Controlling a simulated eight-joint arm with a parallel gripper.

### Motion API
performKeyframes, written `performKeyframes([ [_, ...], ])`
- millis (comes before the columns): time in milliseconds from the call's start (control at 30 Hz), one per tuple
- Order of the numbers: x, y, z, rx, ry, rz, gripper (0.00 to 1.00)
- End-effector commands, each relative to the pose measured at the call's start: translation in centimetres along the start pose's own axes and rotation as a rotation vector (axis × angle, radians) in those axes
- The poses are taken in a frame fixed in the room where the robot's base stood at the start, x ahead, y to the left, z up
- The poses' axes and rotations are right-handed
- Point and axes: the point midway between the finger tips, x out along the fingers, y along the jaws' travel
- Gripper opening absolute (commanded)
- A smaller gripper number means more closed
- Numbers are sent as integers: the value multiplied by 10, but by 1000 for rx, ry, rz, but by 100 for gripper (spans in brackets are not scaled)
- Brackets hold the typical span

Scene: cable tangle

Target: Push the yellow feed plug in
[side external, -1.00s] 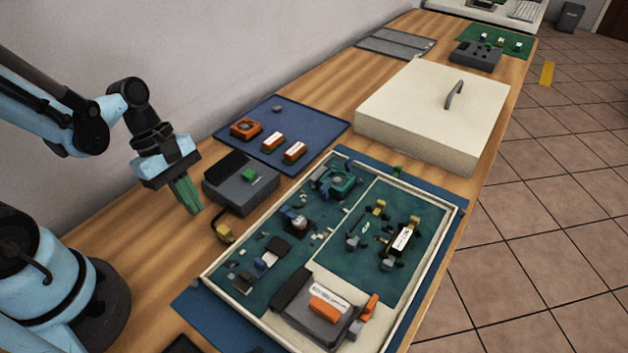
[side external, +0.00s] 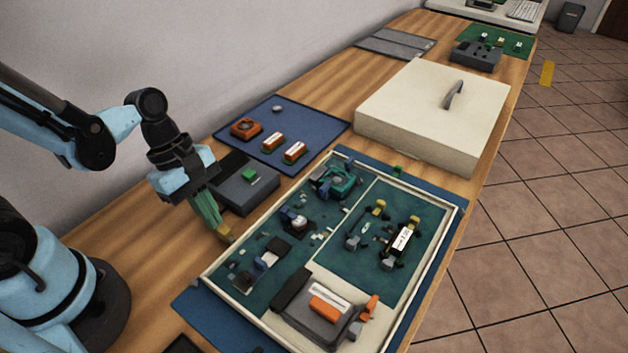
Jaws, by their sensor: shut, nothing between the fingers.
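My gripper (side external: 223,230) is shut and empty, with its green fingers pointing down. The fingertips are at the yellow feed plug (side external: 228,238), which sits beside the left wall of the open case. Only a small part of the plug shows around the fingertips. I cannot tell whether they touch it or how deep the plug sits. The dark grey box (side external: 235,196) with a green button stands just behind, partly covered by my gripper.
The open case (side external: 222,269) holds a teal board with several small parts and a grey module. A blue mat (side external: 323,130) with orange parts lies behind. A large cream lid (side external: 410,105) with a handle stands at the back right. Bare wood lies to the left.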

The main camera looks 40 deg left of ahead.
Motion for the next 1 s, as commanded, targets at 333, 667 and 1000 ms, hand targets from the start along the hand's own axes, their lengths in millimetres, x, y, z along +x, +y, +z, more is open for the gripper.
performKeyframes([
  [333, 6, -1, 14, 0, -2, -2, 0],
  [667, 3, 0, 7, -3, -1, -1, 0],
  [1000, -19, 0, -24, -2, -2, -2, 0],
])
